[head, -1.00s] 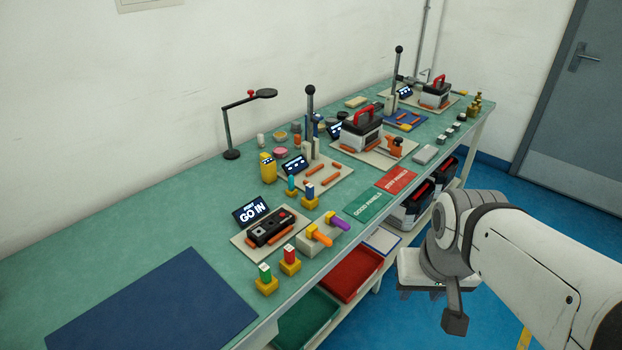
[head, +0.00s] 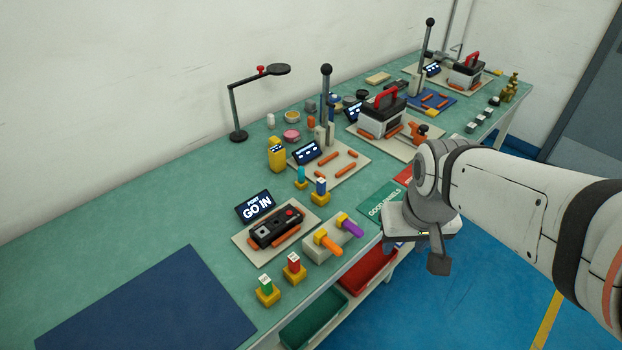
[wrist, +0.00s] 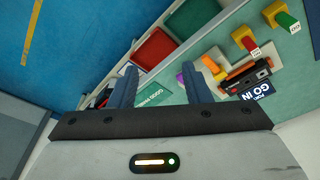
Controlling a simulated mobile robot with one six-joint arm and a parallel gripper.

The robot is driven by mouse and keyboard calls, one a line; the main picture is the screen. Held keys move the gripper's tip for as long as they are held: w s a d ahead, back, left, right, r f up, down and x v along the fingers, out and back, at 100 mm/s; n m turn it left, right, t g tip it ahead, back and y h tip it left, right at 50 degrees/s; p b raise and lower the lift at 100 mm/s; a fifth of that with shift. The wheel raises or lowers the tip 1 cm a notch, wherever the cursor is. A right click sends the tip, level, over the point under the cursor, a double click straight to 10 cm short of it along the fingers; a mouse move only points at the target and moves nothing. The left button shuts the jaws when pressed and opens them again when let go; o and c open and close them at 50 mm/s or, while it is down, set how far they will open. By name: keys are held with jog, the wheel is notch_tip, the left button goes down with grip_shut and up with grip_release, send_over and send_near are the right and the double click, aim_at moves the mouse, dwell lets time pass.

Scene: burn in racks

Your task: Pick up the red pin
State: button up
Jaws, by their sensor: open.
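The red pin (head: 293,262) stands upright in a yellow block near the bench's front edge, with a pale labelled top. A green pin (head: 265,283) in a similar yellow block stands just left of it. In the wrist view the red pin (wrist: 250,44) is at the upper right, beside the green pin (wrist: 288,20). My gripper (wrist: 160,74) is open and empty, its two blue-grey fingers apart. The red pin lies to the right of the fingers there, clear of them. In the head view my arm's end is right of the pin, beyond the bench's front edge.
A grey holder (head: 330,240) with orange and purple handles stands right of the red pin. Behind is a black device (head: 275,229) on a beige board. Red (head: 367,270) and green (head: 314,318) bins sit below the bench edge. A dark blue mat (head: 150,310) lies bare at left.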

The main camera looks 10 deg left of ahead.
jog(key=w+a+f+n+p, duration=0.1)
jog(key=w+a+n+p, duration=0.1)
jog(key=w+a+n, duration=0.3)
jog(key=n+g+p, duration=0.2)
jog(key=n, duration=0.1)
send_over(294, 257)
notch_tip(294, 257, down, 7)
jog(key=shift+s+d+f, duration=0.1)
jog(key=shift+d+f, duration=0.05)
jog(key=shift+f, duration=0.05)
notch_tip(294, 257, down, 3)
jog(key=shift+r, duration=0.2)
jog(key=shift+a+f+p, duration=0.2)
jog(key=shift+f+p, duration=0.5)
jog(key=shift+f, duration=2)
jog(key=shift+c, duration=0.5)
grip_shut()
